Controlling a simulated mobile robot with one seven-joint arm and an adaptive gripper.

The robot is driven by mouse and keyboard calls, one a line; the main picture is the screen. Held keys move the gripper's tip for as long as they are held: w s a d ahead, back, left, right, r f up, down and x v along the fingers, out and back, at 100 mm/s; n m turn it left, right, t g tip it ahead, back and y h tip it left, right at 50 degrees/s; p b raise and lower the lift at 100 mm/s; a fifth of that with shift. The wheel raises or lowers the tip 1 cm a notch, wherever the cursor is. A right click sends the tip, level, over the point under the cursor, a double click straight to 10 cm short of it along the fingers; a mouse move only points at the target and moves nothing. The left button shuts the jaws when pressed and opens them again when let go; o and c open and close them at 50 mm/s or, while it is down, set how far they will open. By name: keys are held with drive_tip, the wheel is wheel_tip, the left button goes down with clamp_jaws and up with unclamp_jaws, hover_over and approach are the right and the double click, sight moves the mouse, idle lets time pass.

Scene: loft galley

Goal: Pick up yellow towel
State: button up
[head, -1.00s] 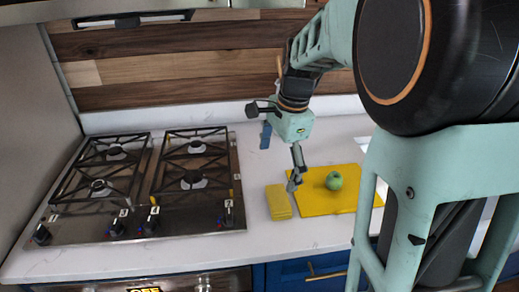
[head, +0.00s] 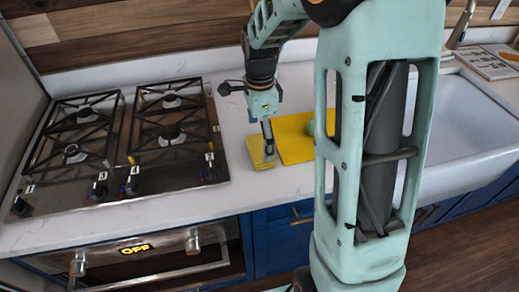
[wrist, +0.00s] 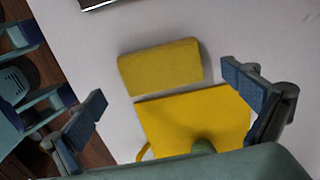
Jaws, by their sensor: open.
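The yellow towel (head: 261,152) is a small folded yellow block on the white counter, between the stove and a yellow cutting board. In the wrist view the towel (wrist: 160,66) lies flat just beyond the cutting board, between and ahead of my fingers. My gripper (head: 268,140) is above the towel in the head view, pointing down. In the wrist view my gripper (wrist: 168,110) is open, its two blue-padded fingers wide apart with nothing between them. I cannot tell the exact height over the towel.
The yellow cutting board (head: 294,140) lies right beside the towel, with a green apple (head: 311,127) on it, partly hidden by my arm. A gas stove (head: 125,142) stands to the left. A white sink (head: 463,128) is at right. The counter front edge is near.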

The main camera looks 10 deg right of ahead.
drive_tip(key=shift+f, duration=1.4)
drive_tip(key=shift+a, duration=0.1)
drive_tip(key=c, duration=1.2)
drive_tip(key=shift+o, duration=0.2)
drive_tip(key=shift+r, duration=0.1)
drive_tip(key=shift+r, duration=0.5)
wheel_tip(320, 180, up, 2)
drive_tip(key=shift+r, duration=0.2)
drive_tip(key=s+d+r, duration=0.2)
drive_tip(key=d+r, duration=0.2)
drive_tip(key=d, duration=0.2)
drive_tip(key=s+d+r+b, duration=0.1)
drive_tip(key=s+d+r, duration=0.2)
drive_tip(key=d+r, duration=0.2)
drive_tip(key=shift+s+d+r, duration=0.25)
drive_tip(key=shift+s+d, duration=0.05)
drive_tip(key=shift+d, duration=0.65)
